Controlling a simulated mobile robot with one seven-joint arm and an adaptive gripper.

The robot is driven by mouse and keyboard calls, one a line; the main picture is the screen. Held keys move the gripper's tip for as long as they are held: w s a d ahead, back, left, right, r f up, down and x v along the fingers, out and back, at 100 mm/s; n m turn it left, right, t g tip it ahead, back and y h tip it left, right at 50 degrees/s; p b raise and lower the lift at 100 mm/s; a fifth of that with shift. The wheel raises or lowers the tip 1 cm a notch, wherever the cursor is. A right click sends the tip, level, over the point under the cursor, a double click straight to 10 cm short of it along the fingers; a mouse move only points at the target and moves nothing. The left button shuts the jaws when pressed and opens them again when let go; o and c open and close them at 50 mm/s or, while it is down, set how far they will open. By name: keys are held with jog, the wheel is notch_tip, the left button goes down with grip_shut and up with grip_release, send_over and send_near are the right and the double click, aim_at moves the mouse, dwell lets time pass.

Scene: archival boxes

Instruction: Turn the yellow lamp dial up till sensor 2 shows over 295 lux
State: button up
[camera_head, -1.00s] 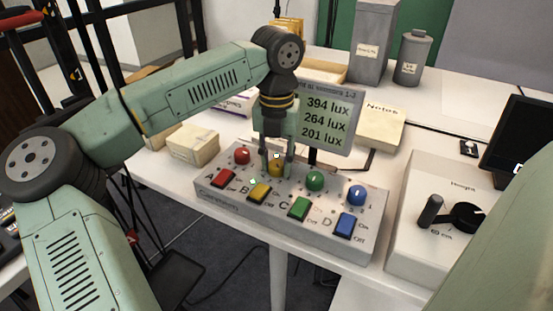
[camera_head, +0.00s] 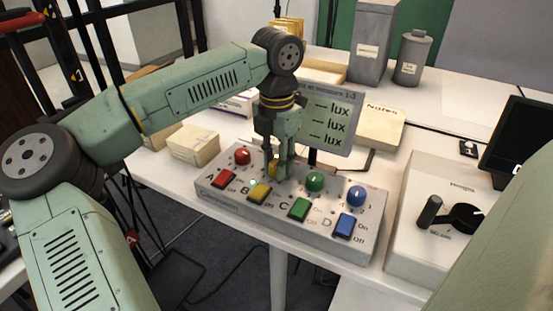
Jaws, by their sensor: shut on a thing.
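The grey control box (camera_head: 215,198) has a row of round dials with a coloured rocker switch in front of each. My gripper (camera_head: 280,172) points down and is shut on the yellow dial (camera_head: 271,170), whose right part the fingers hide. The yellow switch (camera_head: 259,192), marked B, sits in front of it. The sensor display (camera_head: 330,122) behind the box shows dashes before "lux" on all three lines, so sensor 2 has no readable number.
The red dial (camera_head: 242,156) is close to the left of my gripper, and the green dial (camera_head: 315,181) to the right. The blue dial (camera_head: 357,196) is farther right. A white box with a black crank marked Height (camera_head: 410,255) stands at the right.

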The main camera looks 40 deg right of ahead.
jog(key=shift+m, duration=0.6)
jog(key=o, duration=1.2)
jog(key=shift+c, duration=0.2)
jog(key=shift+r, duration=0.1)
notch_tip(320, 180, up, 12)
